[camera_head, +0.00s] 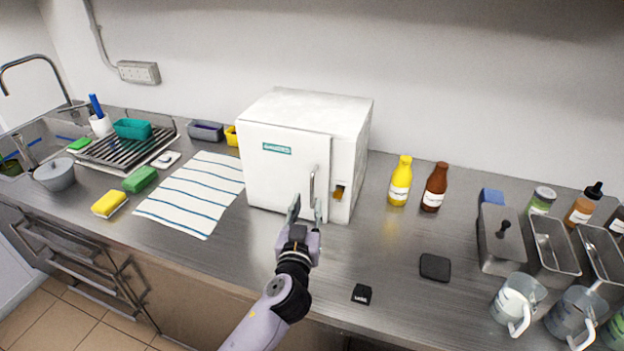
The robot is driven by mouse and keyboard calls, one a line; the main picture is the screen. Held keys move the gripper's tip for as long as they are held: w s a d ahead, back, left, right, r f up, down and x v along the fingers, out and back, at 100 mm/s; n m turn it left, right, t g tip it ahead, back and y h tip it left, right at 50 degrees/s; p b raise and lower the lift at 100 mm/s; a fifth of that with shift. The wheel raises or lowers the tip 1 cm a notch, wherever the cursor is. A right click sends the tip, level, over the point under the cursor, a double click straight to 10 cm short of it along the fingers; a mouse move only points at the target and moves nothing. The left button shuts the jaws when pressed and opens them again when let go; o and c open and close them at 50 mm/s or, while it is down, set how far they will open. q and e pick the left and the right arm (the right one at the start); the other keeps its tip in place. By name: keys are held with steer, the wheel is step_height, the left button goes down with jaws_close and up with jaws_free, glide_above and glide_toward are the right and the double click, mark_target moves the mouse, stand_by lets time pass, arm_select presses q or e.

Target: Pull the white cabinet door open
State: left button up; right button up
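The white cabinet (300,113) stands on the metal counter against the back wall. Its front door (283,175) looks shut, with a green label at the top and a vertical metal handle (312,185) near its right edge. My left gripper (306,208) is in front of the door, just below the handle. Its two fingers are spread apart, with nothing visible between them. Whether a fingertip touches the handle or door cannot be told. My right gripper is not in view.
A striped towel (195,195) lies left of the cabinet. Yellow (400,182) and brown (435,187) bottles stand to its right. A small black block (362,294) and a dark pad (435,267) lie near the front. Metal containers (500,240) and jugs (517,303) crowd the right.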

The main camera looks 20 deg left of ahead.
mark_target(312, 186)
arm_select(q)
steer(key=w, duration=0.2)
steer(key=w+a+p, duration=0.1)
steer(key=w, duration=0.4)
steer(key=shift+w+a+r, duration=0.1)
steer(key=shift+w+a, duration=0.05)
steer(key=shift+w, duration=0.1)
steer(key=shift+w+a+p, duration=0.1)
steer(key=shift+w+p, duration=0.25)
steer(key=shift+w, duration=0.2)
jaws_close()
